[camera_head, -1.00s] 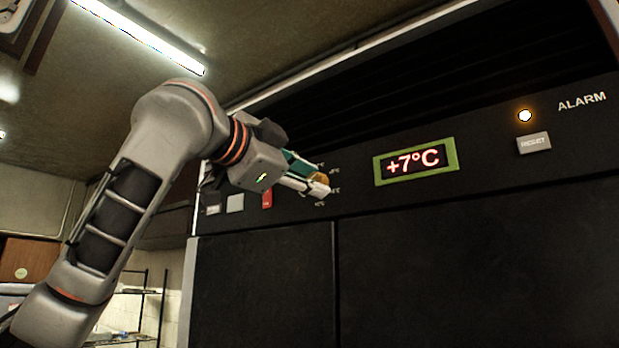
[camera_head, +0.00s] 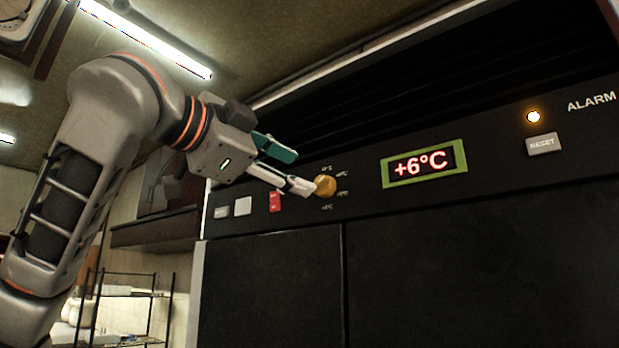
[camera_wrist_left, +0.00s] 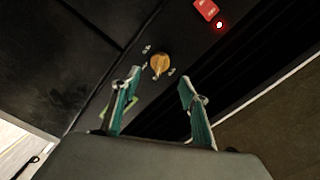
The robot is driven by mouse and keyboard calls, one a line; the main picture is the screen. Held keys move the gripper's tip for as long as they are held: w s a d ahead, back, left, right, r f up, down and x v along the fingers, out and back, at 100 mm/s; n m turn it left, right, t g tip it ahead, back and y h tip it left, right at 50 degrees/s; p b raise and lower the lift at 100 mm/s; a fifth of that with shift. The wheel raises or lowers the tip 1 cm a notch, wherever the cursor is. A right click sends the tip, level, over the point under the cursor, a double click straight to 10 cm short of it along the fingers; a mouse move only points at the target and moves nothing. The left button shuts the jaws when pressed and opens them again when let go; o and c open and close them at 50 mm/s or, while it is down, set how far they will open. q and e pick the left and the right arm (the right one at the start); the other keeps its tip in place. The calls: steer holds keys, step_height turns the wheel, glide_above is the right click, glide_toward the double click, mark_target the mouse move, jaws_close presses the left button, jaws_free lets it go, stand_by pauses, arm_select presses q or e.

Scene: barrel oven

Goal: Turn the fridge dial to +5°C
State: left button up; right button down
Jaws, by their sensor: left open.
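The fridge dial (camera_head: 325,186) is a round orange-gold knob on the black panel, ringed by small temperature marks too small to read surely. The green-framed display (camera_head: 424,163) to its right reads +6°C. My left gripper (camera_head: 303,170) is open just left of the dial, one light fingertip close to the knob's edge; contact cannot be told. In the left wrist view, the dial (camera_wrist_left: 159,63) shows beyond the gap between the open fingers (camera_wrist_left: 160,82), with nothing held. My right gripper is not in view.
An orange alarm lamp (camera_head: 533,117) glows above the grey reset button (camera_head: 543,144) at the right. A red switch (camera_head: 275,201) and pale buttons lie left of the dial. A wire shelf (camera_head: 125,305) stands at the lower left.

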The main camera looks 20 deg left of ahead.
arm_select(q)
steer(key=v, duration=0.5)
stand_by(0.6)
